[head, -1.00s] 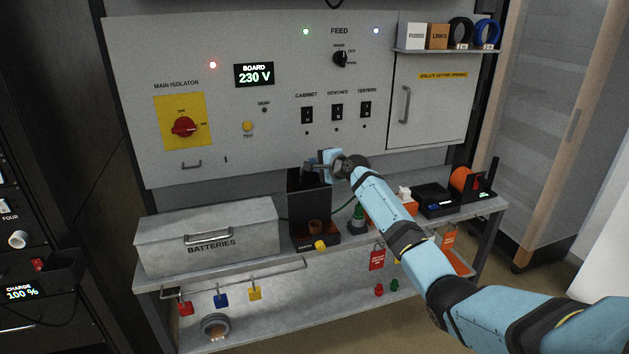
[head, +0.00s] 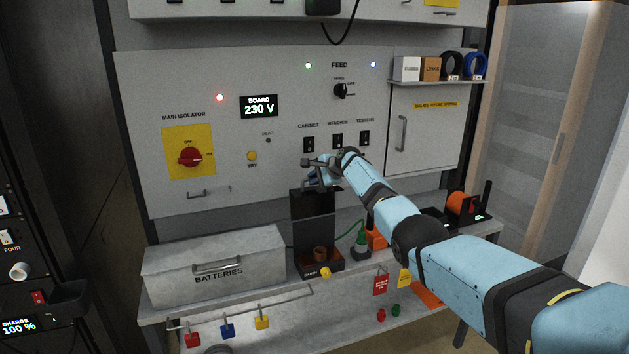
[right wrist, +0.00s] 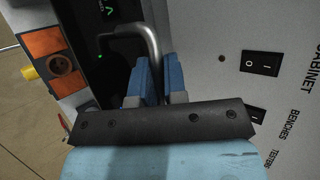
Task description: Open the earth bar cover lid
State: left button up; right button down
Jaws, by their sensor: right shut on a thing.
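The earth bar box (head: 303,268) stands on the bench with a brown round part (head: 320,254) in it. Its black cover lid (head: 313,222) stands up at the back, roughly upright, so the box front is uncovered. My right gripper (head: 314,178) is at the lid's top edge. In the right wrist view, its blue fingers (right wrist: 156,82) are shut on a bent grey metal handle (right wrist: 137,32) beside a dark surface with a small green light. The handle's far end is hidden by the fingers. My left gripper is not in view.
The grey wall panel (head: 225,120) with its switches is close behind my right gripper. The batteries box (head: 215,262) stands left of the earth bar box. A dark green part (head: 361,245) and orange items (head: 377,238) stand to the right, under my arm.

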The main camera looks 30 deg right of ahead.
dwell(0.4)
jog(key=c, duration=1.2)
grip_release()
jog(key=shift+s+d+r, duration=0.15)
jog(key=shift+s+r, duration=0.2)
jog(key=v, duration=1.2)
jog(key=shift+s+r+b, duration=0.25)
jog(key=shift+s+b, duration=0.05)
jog(key=shift+b, duration=0.1)
